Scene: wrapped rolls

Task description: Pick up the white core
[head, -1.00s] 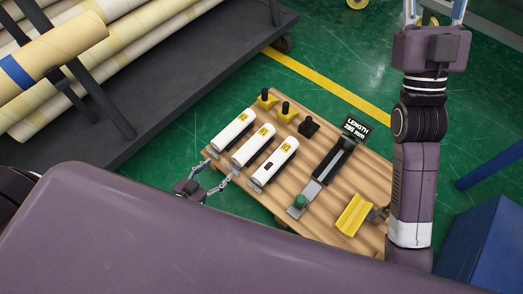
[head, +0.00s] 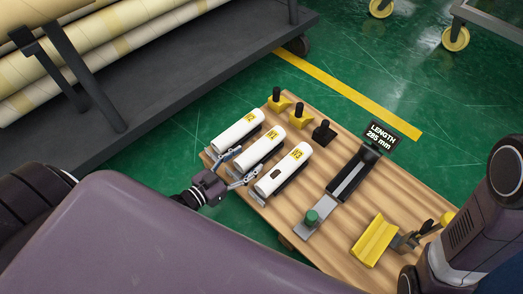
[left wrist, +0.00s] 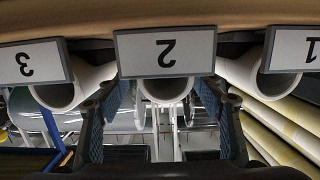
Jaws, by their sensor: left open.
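Three white cores lie side by side on a wooden board (head: 345,235): a left one (head: 236,130), a middle one (head: 260,148) and a right one (head: 284,174), each with a yellow label. The right one has a dark slot in its side. My left gripper (head: 236,168) is open at the near end of the middle core, one finger on each side. In the left wrist view the middle core's open end (left wrist: 166,90) shows between the fingers (left wrist: 155,125), under an upside-down placard 2 (left wrist: 166,52). Contact cannot be told.
Yellow and black plugs (head: 299,115) stand behind the cores. A dark measuring trough (head: 352,175) with a green knob (head: 311,217) and a length display (head: 382,138) lies to the right, then a yellow V-block (head: 374,240). A rack of large rolls (head: 90,85) is at the back left.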

